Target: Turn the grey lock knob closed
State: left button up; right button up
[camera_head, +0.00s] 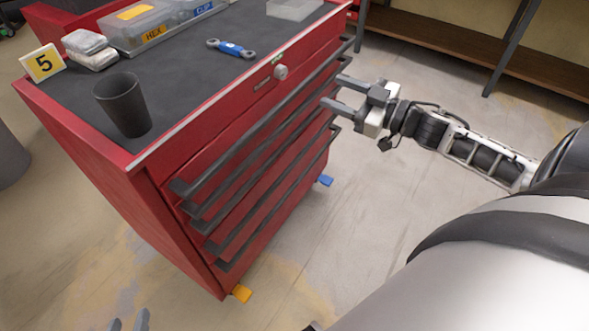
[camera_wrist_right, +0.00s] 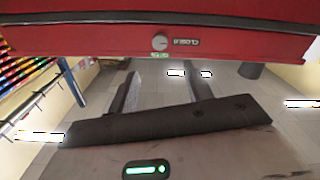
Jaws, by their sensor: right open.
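The grey lock knob (camera_head: 281,72) is on the top front strip of the red tool cabinet (camera_head: 143,215). In the right wrist view, the knob (camera_wrist_right: 159,42) is ahead of my fingers, beside a pale label reading CLOSED (camera_wrist_right: 186,42) and next to a green label (camera_wrist_right: 160,55). Which label it points at is too small to tell. My right gripper (camera_head: 334,90) is open and empty, right of the knob and apart from it, with its fingers towards the cabinet front.
Several dark drawer handles (camera_head: 235,150) stick out below the knob. The floor to the right is free.

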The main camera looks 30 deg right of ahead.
jog(key=s+a+f+m+h+p, duration=0.1)
jog(key=s+a+f+m+h, duration=0.3)
jog(key=s+a+f, duration=0.4)
pick_arm(q)
jog(key=shift+r+p, duration=0.6)
jog(key=shift+r, duration=0.65)
pick_arm(e)
jog(key=s+a+f+g, duration=0.2)
jog(key=a+f, duration=0.1)
jog(key=a, duration=0.3)
jog(key=s+a+f+m+g, duration=0.1)
jog(key=s+a+f+g, duration=0.1)
jog(key=a, duration=0.4)
jog(key=shift+s+f+g, duration=0.3)
jog(key=shift+s+f, duration=0.05)
jog(key=shift+f, duration=0.05)
jog(key=shift+a, duration=0.1)
pick_arm(q)
jog(key=f, duration=0.3)
jog(key=shift+a+f+g, duration=0.15)
jog(key=shift+a+g, duration=0.15)
pick_arm(e)
jog(key=shift+g+y, duration=0.4)
jog(key=shift+g, duration=0.2)
jog(key=a, duration=0.1)
jog(key=s+a, duration=0.1)
jog(key=a, duration=0.3)
jog(key=shift+s+a+r, duration=0.2)
jog(key=shift+s+r, duration=0.1)
